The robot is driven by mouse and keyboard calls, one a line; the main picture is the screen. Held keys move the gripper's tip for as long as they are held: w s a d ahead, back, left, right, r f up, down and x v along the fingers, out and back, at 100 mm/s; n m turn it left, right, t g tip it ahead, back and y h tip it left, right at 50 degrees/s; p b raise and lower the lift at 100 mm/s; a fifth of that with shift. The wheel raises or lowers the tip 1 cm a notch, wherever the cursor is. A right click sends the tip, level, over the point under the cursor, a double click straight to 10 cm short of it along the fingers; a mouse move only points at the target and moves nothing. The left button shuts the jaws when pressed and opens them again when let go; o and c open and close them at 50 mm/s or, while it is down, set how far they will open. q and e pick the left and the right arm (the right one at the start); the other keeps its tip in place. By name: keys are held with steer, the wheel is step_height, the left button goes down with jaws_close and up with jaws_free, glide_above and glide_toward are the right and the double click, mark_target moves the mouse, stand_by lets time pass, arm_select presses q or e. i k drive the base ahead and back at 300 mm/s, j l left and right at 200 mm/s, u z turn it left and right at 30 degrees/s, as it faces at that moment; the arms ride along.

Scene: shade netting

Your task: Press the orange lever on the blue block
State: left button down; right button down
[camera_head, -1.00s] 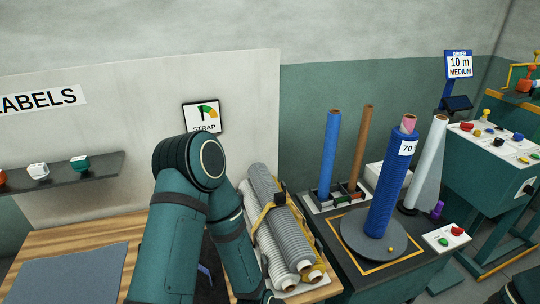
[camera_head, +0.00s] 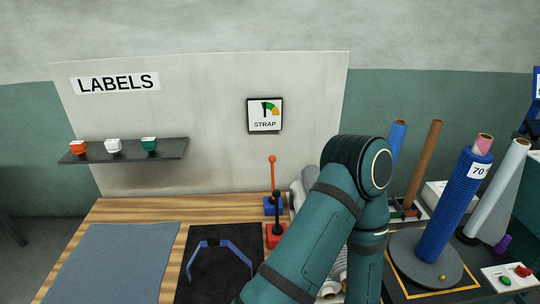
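The orange lever (camera_head: 272,176) stands upright with a round orange knob on top. It rises from the blue block (camera_head: 269,207), which sits at the back of the wooden table, left of my arm. In front of it, a black lever (camera_head: 277,212) stands on a red block (camera_head: 275,240), which partly covers the blue block's lower front. A bent arm of mine crosses the middle right of the view, beside both blocks. Its gripper is out of the picture, and so is my other gripper.
A wooden table (camera_head: 130,213) bears a grey mat (camera_head: 115,262) and a black mat with a blue forked holder (camera_head: 224,243). A shelf (camera_head: 170,155) with three small label rolls is on the wall panel. Netting rolls and a blue spool (camera_head: 452,210) stand right.

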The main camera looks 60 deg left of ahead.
mark_target(272, 159)
steer(key=k+j, duration=0.3)
steer(key=k, duration=0.2)
steer(key=k+j, duration=0.35)
steer(key=k, duration=0.1)
